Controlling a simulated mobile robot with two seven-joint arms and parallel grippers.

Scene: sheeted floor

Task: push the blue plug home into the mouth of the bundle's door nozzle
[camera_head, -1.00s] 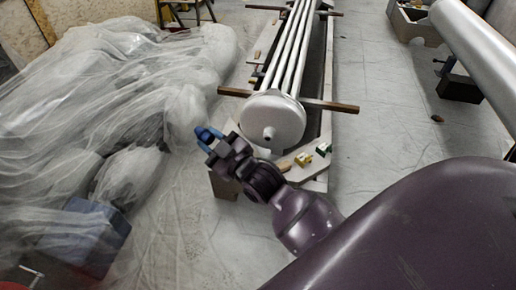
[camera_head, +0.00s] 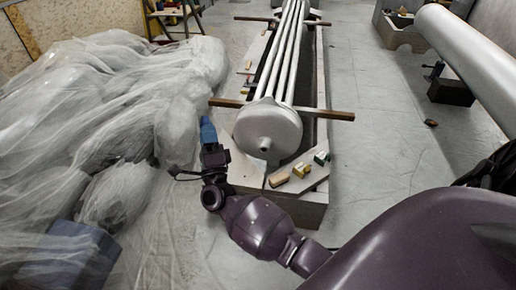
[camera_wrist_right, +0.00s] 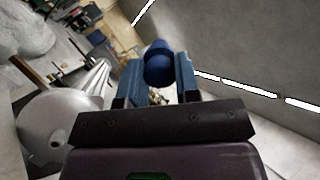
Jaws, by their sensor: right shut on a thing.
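The blue plug (camera_wrist_right: 159,62) is between the fingers of my right gripper (camera_wrist_right: 160,84), which is shut on it, in the right wrist view. In the head view my right gripper (camera_head: 209,136) points up and away, to the left of the round silver door of the bundle (camera_head: 268,125). The plug blends with the blue fingertips there. The door nozzle (camera_head: 264,144) is a short stub low on the door's face, and its mouth looks empty. The plug is apart from it. The door also shows at the left of the right wrist view (camera_wrist_right: 62,118). My left gripper is not in view.
The silver tube bundle (camera_head: 283,50) lies in a long trough with wooden bars across it. A board with small brass and green blocks (camera_head: 300,172) lies just before the door. Plastic-draped heaps (camera_head: 100,110) fill the left. Floor at the right (camera_head: 370,150) is mostly clear.

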